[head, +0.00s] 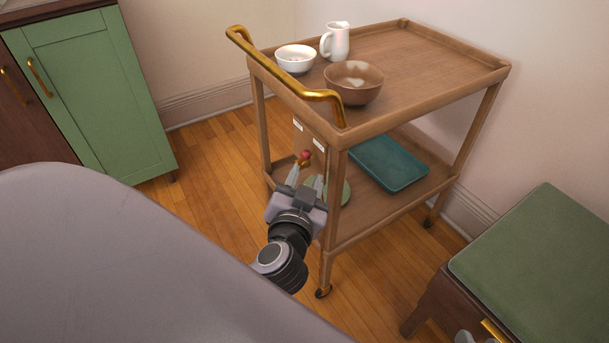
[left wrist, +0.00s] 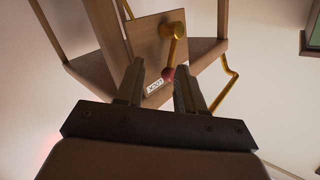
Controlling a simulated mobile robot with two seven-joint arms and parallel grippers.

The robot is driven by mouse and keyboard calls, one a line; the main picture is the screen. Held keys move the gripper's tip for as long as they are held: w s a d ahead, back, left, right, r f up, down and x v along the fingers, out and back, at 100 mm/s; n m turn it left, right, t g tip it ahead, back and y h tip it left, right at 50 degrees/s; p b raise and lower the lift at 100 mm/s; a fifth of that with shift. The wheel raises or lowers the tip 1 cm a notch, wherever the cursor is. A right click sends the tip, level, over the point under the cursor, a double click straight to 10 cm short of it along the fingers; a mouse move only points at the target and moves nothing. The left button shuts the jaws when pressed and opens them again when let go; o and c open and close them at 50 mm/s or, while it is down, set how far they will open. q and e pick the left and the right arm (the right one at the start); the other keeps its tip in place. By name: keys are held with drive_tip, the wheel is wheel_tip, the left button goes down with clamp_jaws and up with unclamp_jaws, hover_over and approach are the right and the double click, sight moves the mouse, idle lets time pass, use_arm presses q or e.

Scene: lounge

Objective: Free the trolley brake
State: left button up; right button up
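The wooden trolley (head: 430,75) stands against the wall with a brass push handle (head: 290,84). On its end is a wooden panel (head: 311,134) with two small white labels. The brake lever, brass with a red knob (head: 305,154), is mounted on this panel. In the left wrist view the brass lever (left wrist: 175,48) ends in the red knob (left wrist: 168,75), beside a label (left wrist: 155,85) that seems to read LOCK. My left gripper (head: 307,182) is open, its fingertips (left wrist: 158,75) close to the knob. The knob appears between them, nearer the right finger; contact is unclear.
On the trolley top stand a white bowl (head: 296,60), a white jug (head: 336,41) and a brown bowl (head: 354,84). A teal tray (head: 389,163) lies on the lower shelf. A green-topped bench (head: 540,255) is at right, a green cabinet (head: 95,90) at left.

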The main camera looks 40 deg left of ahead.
sight(303, 160)
use_arm(q)
drive_tip(key=shift+w+a+r+n+t+y+b, duration=0.2)
drive_tip(key=shift+a+n+y+b, duration=0.15)
drive_tip(key=shift+y+b, duration=0.2)
drive_tip(key=shift+w+a+r+n+t+y+b, duration=0.1)
drive_tip(key=shift+w+a+n+y+b, duration=0.1)
drive_tip(key=shift+a+n+y+b, duration=0.3)
drive_tip(key=x, duration=0.6)
drive_tip(key=shift+w+b, duration=0.25)
drive_tip(key=shift+b, duration=0.05)
drive_tip(key=shift+f, duration=0.1)
clamp_jaws()
